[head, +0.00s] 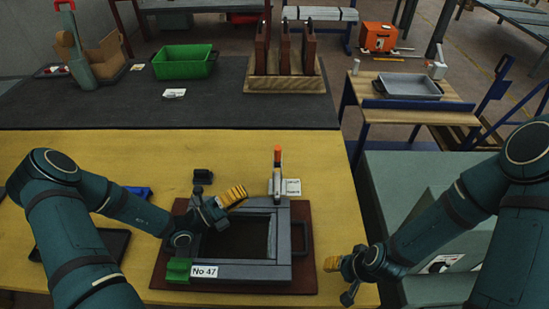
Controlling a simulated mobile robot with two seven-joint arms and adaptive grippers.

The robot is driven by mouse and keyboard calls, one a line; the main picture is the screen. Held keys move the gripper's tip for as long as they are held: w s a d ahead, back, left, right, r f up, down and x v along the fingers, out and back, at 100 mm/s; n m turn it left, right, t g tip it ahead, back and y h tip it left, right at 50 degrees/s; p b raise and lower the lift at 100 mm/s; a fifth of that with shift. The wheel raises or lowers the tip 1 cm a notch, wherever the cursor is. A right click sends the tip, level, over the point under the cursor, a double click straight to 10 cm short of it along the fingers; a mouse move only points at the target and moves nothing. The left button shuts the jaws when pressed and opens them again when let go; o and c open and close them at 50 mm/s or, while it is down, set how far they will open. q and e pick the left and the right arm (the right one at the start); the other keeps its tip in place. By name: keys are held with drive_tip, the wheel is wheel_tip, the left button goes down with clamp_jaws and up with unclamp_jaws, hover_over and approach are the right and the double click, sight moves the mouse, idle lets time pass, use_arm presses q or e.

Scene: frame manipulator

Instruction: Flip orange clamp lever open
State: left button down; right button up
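The orange-tipped clamp lever (277,156) stands upright on its grey clamp at the back edge of a grey frame (250,271). The frame lies on a dark red-brown board and carries a "No 47" label. My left gripper (233,196), with yellow fingers, is over the back left part of the frame, left of the lever and apart from it. Its fingers look close together, but I cannot tell whether they are shut. My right gripper (332,264) is beside the board's right edge, away from the lever. Its finger gap is not clear.
A green block (178,269) sits at the frame's front left corner. A small black block (203,176) and a white label (291,187) are behind the frame. A dark tray (112,243) lies left. The yellow table's back strip is mostly clear.

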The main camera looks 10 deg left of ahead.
sight(278, 156)
drive_tip(key=shift+s, duration=0.15)
use_arm(q)
drive_tip(key=w+a+x, duration=0.1)
drive_tip(key=a+x, duration=0.1)
drive_tip(key=x, duration=1.1)
drive_tip(key=shift+w+r, duration=0.35)
drive_tip(key=shift+r, duration=0.05)
